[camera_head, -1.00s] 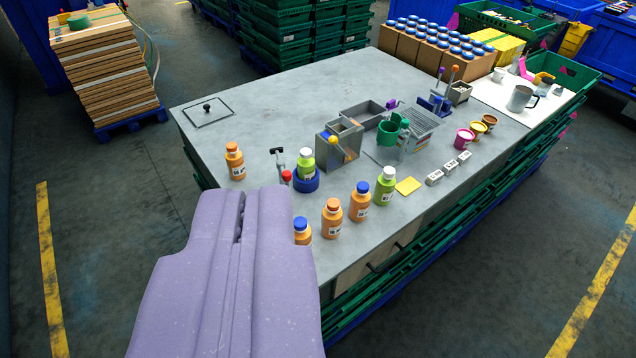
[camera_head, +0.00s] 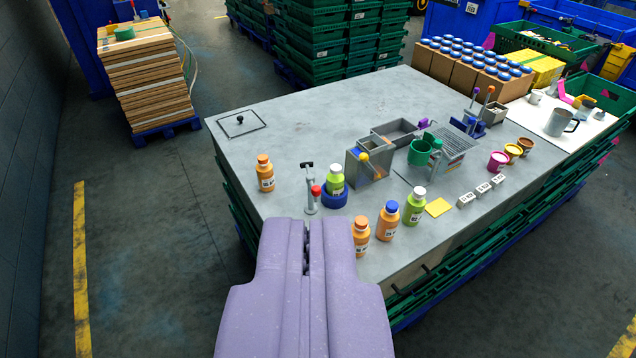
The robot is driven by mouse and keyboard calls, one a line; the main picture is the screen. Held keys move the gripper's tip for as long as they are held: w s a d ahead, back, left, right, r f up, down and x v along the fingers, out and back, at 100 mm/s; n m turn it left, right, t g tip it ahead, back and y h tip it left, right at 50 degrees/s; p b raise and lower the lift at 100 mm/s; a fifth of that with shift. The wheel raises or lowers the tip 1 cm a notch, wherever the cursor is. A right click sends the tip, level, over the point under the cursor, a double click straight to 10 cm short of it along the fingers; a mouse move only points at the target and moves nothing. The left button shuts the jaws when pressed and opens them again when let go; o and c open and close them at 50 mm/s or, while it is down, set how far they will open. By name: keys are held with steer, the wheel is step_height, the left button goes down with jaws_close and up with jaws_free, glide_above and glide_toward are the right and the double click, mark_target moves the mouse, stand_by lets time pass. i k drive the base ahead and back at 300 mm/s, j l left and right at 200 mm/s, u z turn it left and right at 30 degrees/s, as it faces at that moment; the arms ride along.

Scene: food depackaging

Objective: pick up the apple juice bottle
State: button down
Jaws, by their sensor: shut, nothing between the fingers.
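Two green bottles with white caps stand upright: one (camera_head: 335,180) in a blue ring (camera_head: 334,200), the other (camera_head: 414,208) at the right end of the front row. Orange bottles stand nearby: one with an orange cap (camera_head: 265,175) at the left, one with an orange cap (camera_head: 361,240) and one with a blue cap (camera_head: 388,223) in the front row. The labels are too small to read, so I cannot tell which is apple juice. My purple gripper (camera_head: 306,225) is shut and empty, in front of the bottles, and hides part of the table's near edge.
The table's back left is mostly clear. Stacked boards (camera_head: 145,75) stand on the floor at left.

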mark_target(335, 184)
steer(key=z, duration=0.45)
steer(key=i+j+z, duration=0.45)
steer(key=j+z, duration=0.2)
steer(key=i+j+z, duration=0.15)
steer(key=j+z, duration=0.2)
steer(key=j, duration=0.15)
steer(key=i+j, duration=0.1)
steer(key=j, duration=0.35)
steer(key=i+j, duration=0.15)
steer(key=j, duration=0.3)
steer(key=i+j+z, duration=0.1)
steer(key=j, duration=0.35)
steer(key=i+j, duration=0.1)
steer(key=j, duration=0.35)
steer(key=i+j+z, duration=0.1)
steer(key=j, duration=0.35)
